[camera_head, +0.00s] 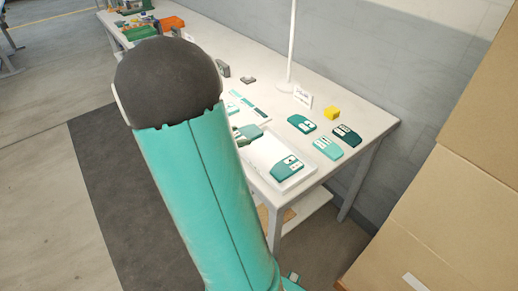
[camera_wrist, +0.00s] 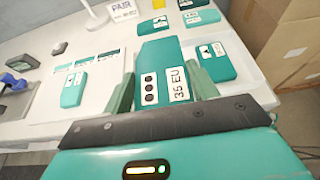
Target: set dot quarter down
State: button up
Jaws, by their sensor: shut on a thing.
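My gripper (camera_wrist: 162,78) is shut on a teal flat piece (camera_wrist: 160,52) bearing three dark dots and a "35 EU" label. The held piece is over the left part of a white tray (camera_wrist: 246,52), left of another teal piece (camera_wrist: 215,62) lying in that tray. I cannot tell whether the held piece touches the tray. In the head view the tray (camera_head: 262,156) sits at the table's near edge with that other piece (camera_head: 287,168) in it. My arm hides most of my gripper there.
A sign (camera_head: 302,97) and a white pole (camera_head: 291,45) stand behind. Another teal piece (camera_wrist: 74,88) lies to the left. Cardboard boxes (camera_head: 440,220) stand at the right.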

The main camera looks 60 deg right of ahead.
jog(key=x, duration=0.4)
jog(key=shift+w+d+f, duration=0.15)
jog(key=shift+d+f, duration=0.05)
jog(key=shift+d, duration=0.05)
send_over(256, 152)
jog(key=f, duration=0.5)
jog(key=shift+w+a, duration=0.1)
jog(key=shift+a, duration=0.1)
jog(key=shift+d+f, duration=0.15)
jog(key=shift+f, duration=0.75)
jog(key=shift+d+f, duration=0.1)
jog(key=shift+f, duration=0.8)
jog(key=shift+f, duration=0.1)
jog(key=o, duration=1)
jog(key=shift+f, duration=0.1)
jog(key=shift+c, duration=0.2)
